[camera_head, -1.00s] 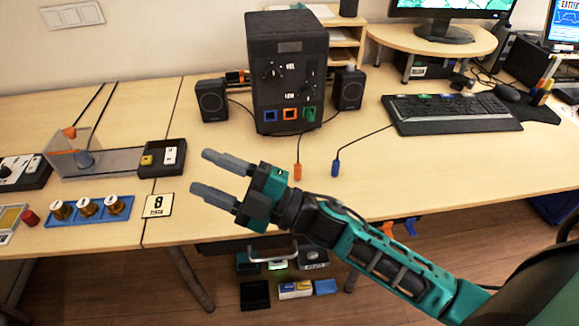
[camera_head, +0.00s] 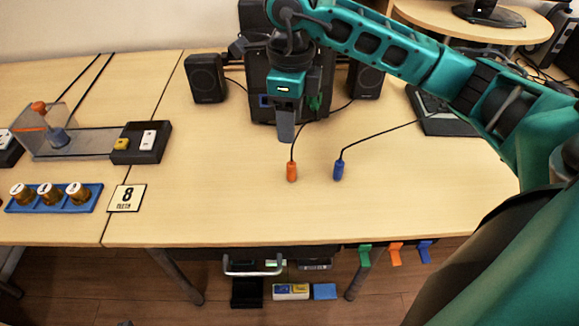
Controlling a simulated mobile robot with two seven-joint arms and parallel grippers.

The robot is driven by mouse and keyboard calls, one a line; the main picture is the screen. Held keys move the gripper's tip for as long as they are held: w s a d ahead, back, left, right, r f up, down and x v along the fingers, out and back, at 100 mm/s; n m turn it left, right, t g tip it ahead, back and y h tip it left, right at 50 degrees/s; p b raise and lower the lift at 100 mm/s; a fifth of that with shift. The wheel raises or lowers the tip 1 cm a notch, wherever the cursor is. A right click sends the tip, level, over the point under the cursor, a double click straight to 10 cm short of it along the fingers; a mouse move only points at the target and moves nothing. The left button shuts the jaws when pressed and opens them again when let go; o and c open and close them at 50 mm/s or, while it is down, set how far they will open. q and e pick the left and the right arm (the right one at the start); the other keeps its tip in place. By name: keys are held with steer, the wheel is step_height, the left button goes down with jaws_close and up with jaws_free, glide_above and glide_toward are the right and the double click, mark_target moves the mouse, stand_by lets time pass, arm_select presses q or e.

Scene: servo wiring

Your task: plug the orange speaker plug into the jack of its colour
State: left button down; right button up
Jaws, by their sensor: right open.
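The orange speaker plug (camera_head: 292,171) lies on the table on its thin black cable, below my gripper in the picture. The black box (camera_head: 258,75) that carries the coloured jacks stands behind. Its blue jack (camera_head: 265,100) shows in part, and a green piece (camera_head: 314,102) shows at the right. The orange jack is hidden behind my gripper. My right gripper (camera_head: 286,134) points down in front of the box, seen edge-on, open and empty, above and apart from the orange plug. My left gripper is not in view.
A blue plug (camera_head: 338,170) lies just right of the orange one. Speakers (camera_head: 206,78) flank the box. The table front is clear. Coloured hooks (camera_head: 395,253) hang under its edge.

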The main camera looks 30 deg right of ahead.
mark_target(291, 163)
steer(key=f, duration=0.6)
steer(key=f+b, duration=0.1)
steer(key=f, duration=0.5)
steer(key=shift+d+f+b, duration=0.2)
steer(key=shift+f+b, duration=0.1)
steer(key=shift+f, duration=0.1)
steer(key=shift+c, duration=0.3)
jaws_close()
